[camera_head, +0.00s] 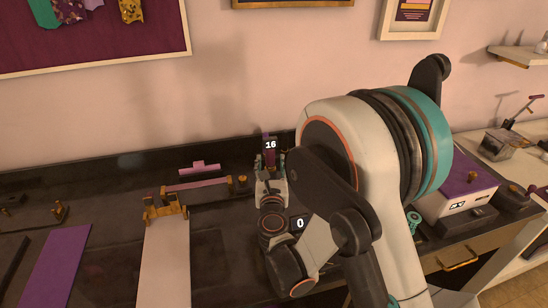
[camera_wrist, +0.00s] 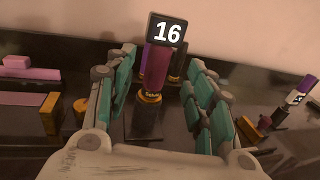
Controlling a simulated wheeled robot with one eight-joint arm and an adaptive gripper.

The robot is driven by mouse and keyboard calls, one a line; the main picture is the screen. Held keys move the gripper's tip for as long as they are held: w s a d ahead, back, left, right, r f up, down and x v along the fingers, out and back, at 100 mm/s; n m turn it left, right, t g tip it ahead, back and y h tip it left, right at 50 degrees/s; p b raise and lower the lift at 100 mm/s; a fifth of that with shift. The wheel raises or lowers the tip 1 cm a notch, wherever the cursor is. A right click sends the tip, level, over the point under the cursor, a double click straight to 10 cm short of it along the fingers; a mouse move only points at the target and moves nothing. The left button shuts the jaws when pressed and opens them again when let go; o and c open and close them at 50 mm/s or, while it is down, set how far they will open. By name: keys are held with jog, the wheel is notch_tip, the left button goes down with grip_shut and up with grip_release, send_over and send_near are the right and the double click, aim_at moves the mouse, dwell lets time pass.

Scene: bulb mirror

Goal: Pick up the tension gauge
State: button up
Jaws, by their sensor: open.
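What looks like the tension gauge (camera_wrist: 157,70) stands upright in the wrist view, with a purple body, a gold ring, a dark base and a black display reading 16. Its display also shows in the head view (camera_head: 270,145), near the wall. My gripper (camera_wrist: 163,62) is open, with teal-padded fingers on either side of the gauge; in the head view the gripper (camera_head: 270,163) points toward it. I cannot tell whether either finger touches it. A second display reading 0 (camera_head: 299,223) shows beside my wrist in the head view; its device is mostly hidden by my arm.
A gold-clamped stand with a pale board (camera_head: 164,260) and a pink bar (camera_head: 198,186) lie left of my gripper on the dark counter (camera_head: 110,190). A purple-topped box (camera_head: 462,185) stands right of my arm. The wall is close behind the gauge.

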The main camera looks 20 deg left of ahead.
aim_at(270, 157)
jog(key=x, duration=0.2)
jog(key=b+x, duration=0.1)
jog(key=x, duration=0.1)
jog(key=b+x, duration=0.1)
jog(key=x, duration=0.1)
jog(key=shift+f, duration=0.4)
jog(key=shift+w+a+r, duration=0.15)
jog(key=shift+w+a, duration=0.15)
jog(key=shift+w, duration=0.3)
grip_shut()
